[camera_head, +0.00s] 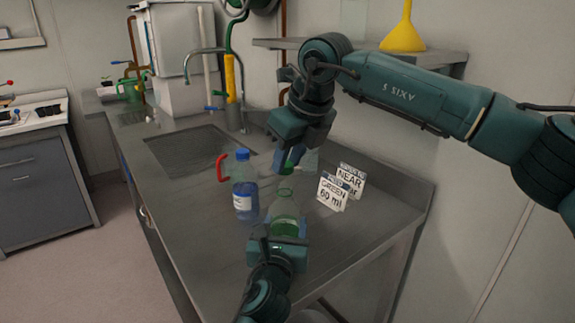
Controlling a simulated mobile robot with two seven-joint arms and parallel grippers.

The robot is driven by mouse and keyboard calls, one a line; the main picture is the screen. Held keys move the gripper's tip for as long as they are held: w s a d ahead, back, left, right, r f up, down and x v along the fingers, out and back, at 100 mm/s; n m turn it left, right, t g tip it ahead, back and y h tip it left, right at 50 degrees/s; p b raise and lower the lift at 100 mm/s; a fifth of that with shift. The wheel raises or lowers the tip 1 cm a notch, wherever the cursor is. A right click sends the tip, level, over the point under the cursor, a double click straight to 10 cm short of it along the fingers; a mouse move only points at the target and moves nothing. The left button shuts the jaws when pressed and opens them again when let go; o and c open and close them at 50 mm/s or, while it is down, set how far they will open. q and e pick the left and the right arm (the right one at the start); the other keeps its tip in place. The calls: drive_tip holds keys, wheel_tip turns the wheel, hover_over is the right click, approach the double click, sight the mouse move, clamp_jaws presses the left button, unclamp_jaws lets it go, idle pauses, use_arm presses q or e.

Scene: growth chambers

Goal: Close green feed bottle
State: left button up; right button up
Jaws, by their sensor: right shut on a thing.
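The clear bottle with green liquid (285,213) stands upright on the steel bench, with its neck uncovered. My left gripper (280,232) reaches in from the bottom, with fingers around the bottle's lower part. Whether they press on it is hidden. My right gripper (290,157) comes from the upper right and points down, shut on a small green cap (287,169) just above the bottle's neck. A small gap seems to show between cap and neck. The fingers hide part of the cap.
A blue-liquid bottle (245,188) with a blue cap and a red handle (221,168) are left of the green bottle. A sink (190,150) lies behind left; a shelf with a yellow funnel (404,32) is above.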

sight(279, 186)
drive_tip(key=shift+f, duration=0.45)
drive_tip(key=shift+f, duration=0.1)
drive_tip(key=shift+f, duration=0.8)
drive_tip(key=shift+f, duration=0.55)
